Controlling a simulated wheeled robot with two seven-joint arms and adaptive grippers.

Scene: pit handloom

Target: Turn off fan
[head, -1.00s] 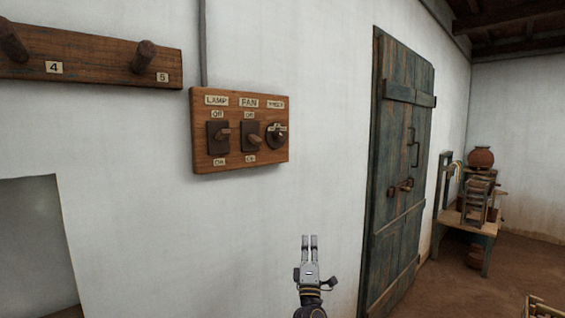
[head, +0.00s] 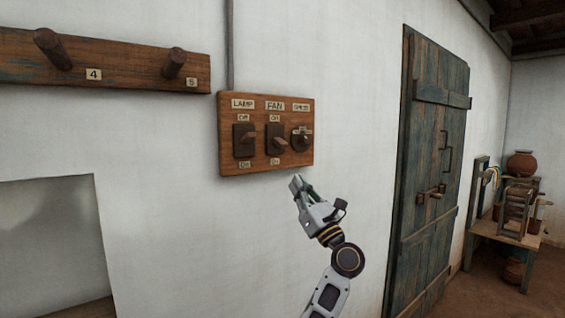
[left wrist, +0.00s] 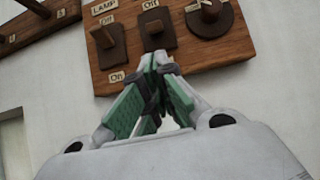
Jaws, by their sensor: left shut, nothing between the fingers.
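A wooden switch board (head: 266,166) hangs on the white wall, with LAMP, FAN and a third labelled control side by side. The fan switch (head: 277,144) is the middle one, a dark plate with a wooden lever; it also shows in the left wrist view (left wrist: 156,28). Labels above and below it mark its two ends, the upper one reading Off. The lamp switch (head: 245,139) is to its left and a round knob (head: 302,138) to its right. My left gripper (head: 296,181) is shut and empty, just below the board's lower right. In the left wrist view its fingertips (left wrist: 160,58) appear just under the fan switch; contact cannot be told.
A peg rail (head: 130,75) is on the wall to the left of the board. A weathered wooden door (head: 430,170) stands to the right. A small table (head: 505,236) with a clay pot (head: 521,163) is in the far right corner. The wall below the board is bare.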

